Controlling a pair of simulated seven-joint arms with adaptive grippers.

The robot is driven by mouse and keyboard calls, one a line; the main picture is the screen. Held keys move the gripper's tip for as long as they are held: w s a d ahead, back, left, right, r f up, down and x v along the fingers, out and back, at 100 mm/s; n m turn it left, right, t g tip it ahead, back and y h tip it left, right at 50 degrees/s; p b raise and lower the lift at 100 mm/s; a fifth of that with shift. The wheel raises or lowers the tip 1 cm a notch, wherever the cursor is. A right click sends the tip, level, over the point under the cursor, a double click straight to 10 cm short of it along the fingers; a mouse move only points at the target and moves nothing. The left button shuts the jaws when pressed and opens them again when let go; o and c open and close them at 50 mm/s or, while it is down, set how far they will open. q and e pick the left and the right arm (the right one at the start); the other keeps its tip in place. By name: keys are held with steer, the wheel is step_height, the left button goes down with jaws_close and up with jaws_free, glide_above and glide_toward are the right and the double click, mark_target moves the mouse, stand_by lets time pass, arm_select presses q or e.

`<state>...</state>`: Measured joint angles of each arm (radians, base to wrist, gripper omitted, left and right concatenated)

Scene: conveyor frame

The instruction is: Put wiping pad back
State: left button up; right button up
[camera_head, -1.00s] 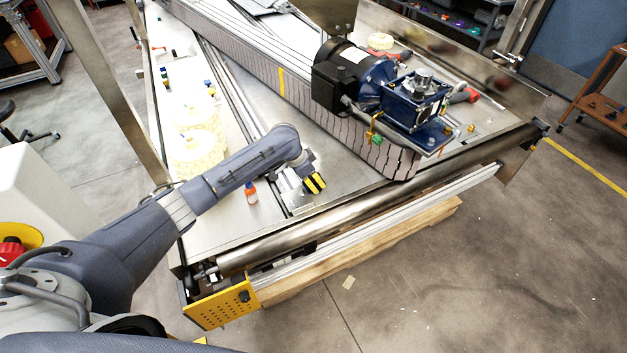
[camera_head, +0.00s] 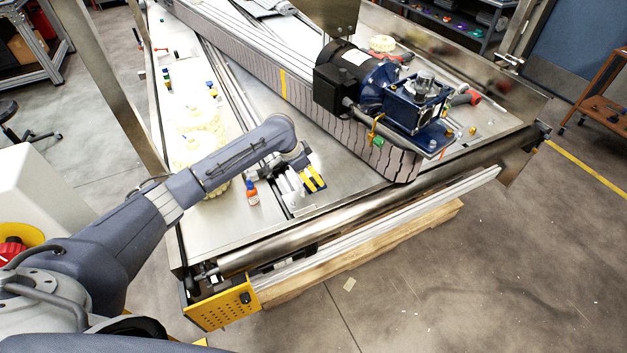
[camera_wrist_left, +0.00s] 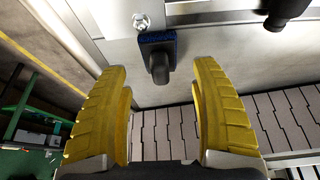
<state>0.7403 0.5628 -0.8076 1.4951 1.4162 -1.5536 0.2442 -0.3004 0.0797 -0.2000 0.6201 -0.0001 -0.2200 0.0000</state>
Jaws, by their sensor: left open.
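The wiping pad (camera_wrist_left: 157,42), a small blue pad with a stubby black handle, shows in the left wrist view against a pale metal surface, near a bolt. My left gripper (camera_wrist_left: 158,78) has its two yellow fingers wide apart. The handle shows between and just beyond the fingertips, and neither finger touches it. In the head view my left gripper (camera_head: 312,180) is low over the near end of the conveyor frame, right of a small orange bottle. I cannot make out the pad in the head view. My right gripper is in no view.
The orange bottle (camera_head: 252,193) stands close left of my left gripper. Pale stacked rings (camera_head: 195,150) stand behind my forearm. The grey slatted belt (camera_head: 330,125) and the blue motor unit (camera_head: 410,100) lie to the right. A steel roller (camera_head: 350,220) runs along the front edge.

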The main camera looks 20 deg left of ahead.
arm_select(q)
steer(key=shift+v, duration=1.5)
